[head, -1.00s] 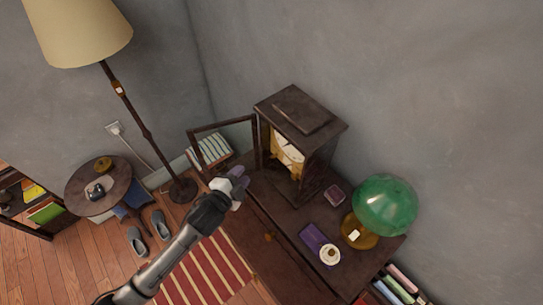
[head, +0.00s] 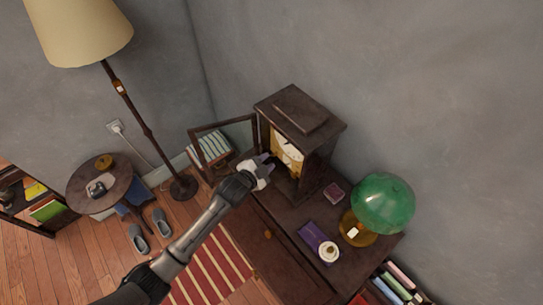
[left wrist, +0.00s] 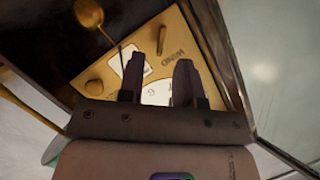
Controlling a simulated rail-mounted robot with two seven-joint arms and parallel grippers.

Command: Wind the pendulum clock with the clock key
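The pendulum clock (head: 318,140), a dark wooden case, stands on the cabinet with its glazed door (head: 222,132) swung open to the left. Its pale dial (head: 287,150) shows in the opening. My left gripper (head: 266,166) is at the open front, just below the dial. In the left wrist view its two dark fingers (left wrist: 160,78) are apart, with nothing visibly held between them. Beyond them are a gold plate with lettering (left wrist: 172,66), a round gold disc (left wrist: 88,12) and a short gold peg (left wrist: 95,87). I cannot make out the clock key. My right gripper is out of view.
On the cabinet top (head: 285,208), right of the clock, are a small dark red box (head: 334,192), a purple book (head: 312,236), a white cup-like item (head: 328,251) and a green-shaded lamp (head: 384,203). The open door stands close to my left gripper's left.

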